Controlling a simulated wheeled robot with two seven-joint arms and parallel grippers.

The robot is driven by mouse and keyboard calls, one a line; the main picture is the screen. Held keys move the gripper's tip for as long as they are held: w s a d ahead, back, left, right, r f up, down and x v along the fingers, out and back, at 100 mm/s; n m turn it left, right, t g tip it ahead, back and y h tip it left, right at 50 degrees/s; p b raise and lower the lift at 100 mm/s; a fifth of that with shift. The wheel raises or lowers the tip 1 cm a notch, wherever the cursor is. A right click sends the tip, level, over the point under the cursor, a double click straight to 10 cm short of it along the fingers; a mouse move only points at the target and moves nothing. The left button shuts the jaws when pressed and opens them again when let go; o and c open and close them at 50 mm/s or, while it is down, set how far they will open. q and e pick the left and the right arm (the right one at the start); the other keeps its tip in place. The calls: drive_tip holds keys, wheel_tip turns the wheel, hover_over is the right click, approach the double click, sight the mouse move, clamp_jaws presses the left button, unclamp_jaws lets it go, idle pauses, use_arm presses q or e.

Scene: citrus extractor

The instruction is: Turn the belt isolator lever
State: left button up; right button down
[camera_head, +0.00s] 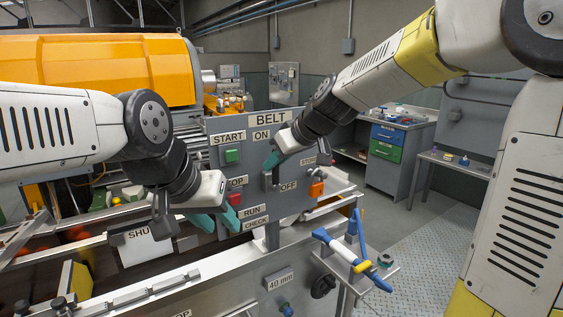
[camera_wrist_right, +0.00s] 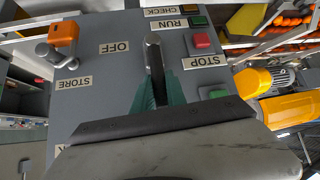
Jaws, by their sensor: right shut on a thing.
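The grey belt isolator lever (camera_wrist_right: 154,58) is on the grey control panel (camera_wrist_right: 95,95), beside the OFF label (camera_wrist_right: 114,47). In the right wrist view, it runs between the teal fingers of my right gripper (camera_wrist_right: 158,92), which is shut on it. In the head view, my right gripper (camera_head: 274,160) is at the panel between the ON label (camera_head: 261,134) and the OFF label; its fingers and wrist partly hide the lever. My left gripper (camera_head: 217,220) is open and empty in front of the panel's lower left, near the RUN label (camera_head: 252,210).
An orange-handled lever (camera_head: 316,187) sits right of OFF, near the STORE label. A green START button (camera_head: 231,156) is at the panel's upper left. A small stand with a blue, white and yellow tool (camera_head: 343,250) is below right. Open floor lies right of it.

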drive_tip(key=shift+f, duration=0.15)
drive_tip(key=c, duration=1.3)
unclamp_jaws()
drive_tip(key=shift+c, duration=0.2)
drive_tip(key=shift+s+d+r, duration=0.15)
drive_tip(key=shift+s+r, duration=0.05)
drive_tip(key=shift+r, duration=0.2)
drive_tip(key=v, duration=0.7)
